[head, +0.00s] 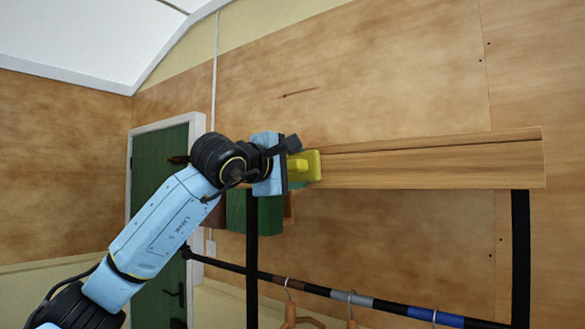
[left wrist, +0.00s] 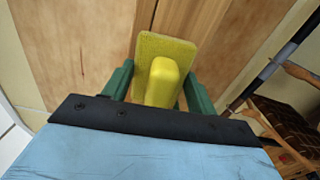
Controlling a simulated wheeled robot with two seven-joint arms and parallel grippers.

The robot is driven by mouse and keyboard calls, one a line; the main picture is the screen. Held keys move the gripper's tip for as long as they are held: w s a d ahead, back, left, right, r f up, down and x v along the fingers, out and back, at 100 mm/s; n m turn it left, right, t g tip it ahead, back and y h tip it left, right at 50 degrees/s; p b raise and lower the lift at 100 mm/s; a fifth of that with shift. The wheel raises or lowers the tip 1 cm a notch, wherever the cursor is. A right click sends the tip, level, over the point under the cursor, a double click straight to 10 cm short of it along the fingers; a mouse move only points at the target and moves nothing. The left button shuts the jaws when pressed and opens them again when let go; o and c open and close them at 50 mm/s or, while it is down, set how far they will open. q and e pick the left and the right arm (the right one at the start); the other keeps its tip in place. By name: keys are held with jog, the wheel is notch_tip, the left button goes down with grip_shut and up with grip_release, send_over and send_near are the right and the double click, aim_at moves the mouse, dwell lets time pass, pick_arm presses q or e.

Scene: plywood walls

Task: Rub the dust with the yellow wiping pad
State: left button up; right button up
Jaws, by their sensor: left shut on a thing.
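The yellow wiping pad (head: 314,166) is at the left end of a long wooden board on the wall. My left gripper (head: 296,168) is shut on the pad's raised handle. In the left wrist view the pad (left wrist: 172,50) sits between the green fingers of the same gripper (left wrist: 160,88), its flat face turned away from me. The pad is close to the board (head: 430,162); I cannot tell whether it touches. I cannot make out any dust for certain. My right gripper is not in view.
A black clothes rail (head: 330,290) with hangers (head: 290,312) runs below the board, with a black upright (head: 521,255) at right. A green door (head: 155,220) in a white frame stands behind my left arm.

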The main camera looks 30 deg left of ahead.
pick_arm(q)
jog(key=shift+s+f+b, duration=0.1)
jog(key=shift+s+b, duration=0.35)
jog(key=shift+s, duration=0.2)
jog(key=shift+s+a+b, duration=0.15)
jog(key=shift+s+b, duration=0.3)
jog(key=shift+s, duration=0.7)
jog(key=shift+s+a+b, duration=0.1)
jog(key=shift+s+b, duration=0.3)
jog(key=shift+s, duration=0.75)
jog(key=s+b, duration=0.1)
jog(key=s, duration=0.2)
jog(key=shift+a, duration=0.15)
jog(key=shift+w, duration=0.1)
jog(key=shift+w+d+p, duration=0.2)
jog(key=shift+w+p, duration=0.6)
jog(key=shift+w, duration=0.9)
jog(key=shift+w+d+p, duration=0.2)
jog(key=shift+w+p, duration=0.6)
jog(key=shift+w, duration=0.85)
jog(key=shift+w+d+p, duration=0.1)
jog(key=shift+w+p, duration=0.4)
jog(key=shift+w, duration=0.5)
